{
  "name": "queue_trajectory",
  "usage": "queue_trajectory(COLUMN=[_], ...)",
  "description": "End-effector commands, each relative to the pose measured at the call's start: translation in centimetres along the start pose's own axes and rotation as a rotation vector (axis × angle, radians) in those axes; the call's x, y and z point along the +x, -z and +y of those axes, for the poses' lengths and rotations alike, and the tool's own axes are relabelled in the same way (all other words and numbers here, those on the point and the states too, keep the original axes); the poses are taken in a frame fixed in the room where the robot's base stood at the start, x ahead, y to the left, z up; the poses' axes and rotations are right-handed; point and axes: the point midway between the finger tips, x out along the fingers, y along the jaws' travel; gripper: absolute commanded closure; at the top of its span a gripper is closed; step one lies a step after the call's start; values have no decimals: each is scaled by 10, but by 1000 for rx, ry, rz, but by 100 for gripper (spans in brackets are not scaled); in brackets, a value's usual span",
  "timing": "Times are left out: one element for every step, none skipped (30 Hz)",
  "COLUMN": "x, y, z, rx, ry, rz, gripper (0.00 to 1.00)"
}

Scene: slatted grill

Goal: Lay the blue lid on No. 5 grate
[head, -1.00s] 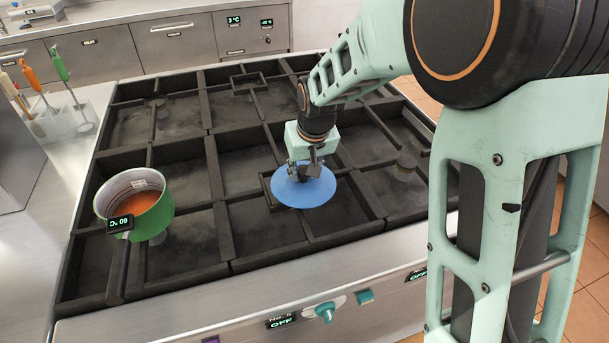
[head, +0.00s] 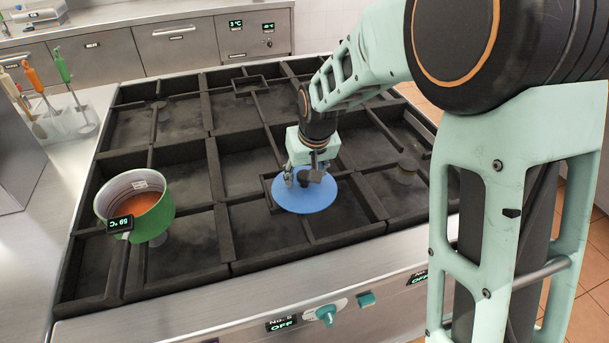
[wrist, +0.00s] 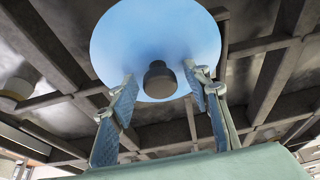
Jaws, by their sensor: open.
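The blue lid (head: 318,202) lies on the dark grate bars at the front middle of the cooktop, above the front knob whose display reads No. 5 and OFF. In the wrist view the lid (wrist: 112,50) shows as a round disc with a dark knob (wrist: 160,80) at its middle. My gripper (head: 304,180) is right over the lid. In the wrist view its two fingers (wrist: 163,95) stand apart on either side of the knob, with a gap to each side. The No. 5 grate (head: 257,224) shows around the lid, partly covered by it.
A green pot (head: 160,222) with orange contents stands on the front left grate, its dark handle toward the front edge. Utensils (head: 62,65) stand in a holder on the left counter. The back grates (head: 180,117) are bare.

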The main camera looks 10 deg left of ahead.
Motion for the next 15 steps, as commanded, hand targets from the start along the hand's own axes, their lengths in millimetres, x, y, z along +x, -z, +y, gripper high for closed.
queue_trajectory(x=[-5, -7, -12, -16, -22, -29, -36, -42, -51, -57, -64, -72, -79, -85, -92], y=[2, 2, 2, 2, 2, 2, 2, 2, 3, 2, 2, 2, 3, 2, 2], z=[0, 0, 0, 0, 0, 0, 0, 0, 0, 1, 1, 1, 1, 1, 1], rx=[0, 0, 0, 0, 0, 0, 0, 0, 0, 0, 0, 0, 0, 0, 0], ry=[0, 0, 0, 0, 0, 0, -1, -1, -1, -1, -1, -1, -1, -1, -1], rz=[1, 2, 3, 3, 5, 4, 6, 5, 6, 5, 6, 5, 6, 5, 6], gripper=[56, 56, 56, 56, 56, 56, 56, 56, 56, 56, 56, 56, 56, 56, 56])
